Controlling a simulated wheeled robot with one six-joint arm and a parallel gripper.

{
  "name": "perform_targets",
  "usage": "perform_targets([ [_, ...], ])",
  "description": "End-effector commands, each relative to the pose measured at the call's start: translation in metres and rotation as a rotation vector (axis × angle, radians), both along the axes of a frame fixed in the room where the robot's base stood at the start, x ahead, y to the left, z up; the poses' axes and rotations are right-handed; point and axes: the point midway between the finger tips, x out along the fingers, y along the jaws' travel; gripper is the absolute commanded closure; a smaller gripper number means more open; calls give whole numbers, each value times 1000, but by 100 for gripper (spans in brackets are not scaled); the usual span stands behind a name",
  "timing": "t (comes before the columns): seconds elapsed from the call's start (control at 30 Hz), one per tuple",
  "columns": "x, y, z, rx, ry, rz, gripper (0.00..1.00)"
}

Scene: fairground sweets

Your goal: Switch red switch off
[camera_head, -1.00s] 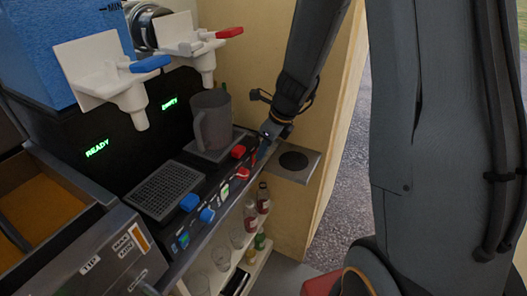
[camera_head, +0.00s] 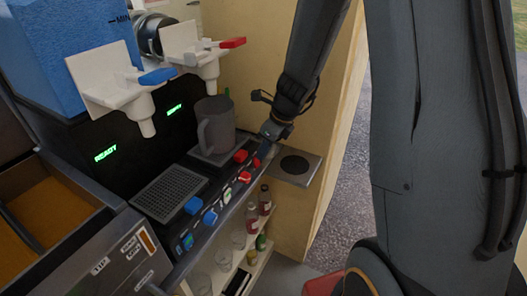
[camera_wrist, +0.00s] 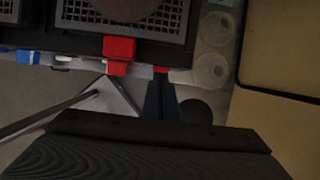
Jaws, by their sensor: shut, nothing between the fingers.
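The black front panel (camera_head: 228,190) of the drinks machine carries red and blue controls. A red block (camera_head: 241,156) sits on its edge, below the grey jug, and shows large in the wrist view (camera_wrist: 119,49). A red control (camera_head: 244,177) sits lower on the panel. A small red piece (camera_head: 256,162) shows beside my fingertips, and a red piece (camera_wrist: 160,69) lies at the fingertips in the wrist view. I cannot tell whether the switch is on or off. My gripper (camera_head: 264,151) is shut and empty at the panel's right end; contact is unclear. It points up in the wrist view (camera_wrist: 160,80).
A grey jug (camera_head: 215,126) stands on the right drip grid. Blue controls (camera_head: 194,205) sit left on the panel. Bottles (camera_head: 265,200) and glasses stand on a shelf below. A metal plate with a dark disc (camera_head: 294,166) and a wooden wall are to the right.

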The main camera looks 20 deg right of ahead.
Motion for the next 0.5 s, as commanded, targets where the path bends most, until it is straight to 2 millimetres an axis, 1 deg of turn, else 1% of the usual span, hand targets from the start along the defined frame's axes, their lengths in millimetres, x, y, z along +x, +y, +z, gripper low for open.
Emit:
perform_targets([
  [0.27, -2, -3, 0, 0, 0, 0, 100],
  [0.37, -8, -10, 2, 1, 1, -2, 100],
  [0.5, -21, -28, 6, 0, 0, 0, 100],
])
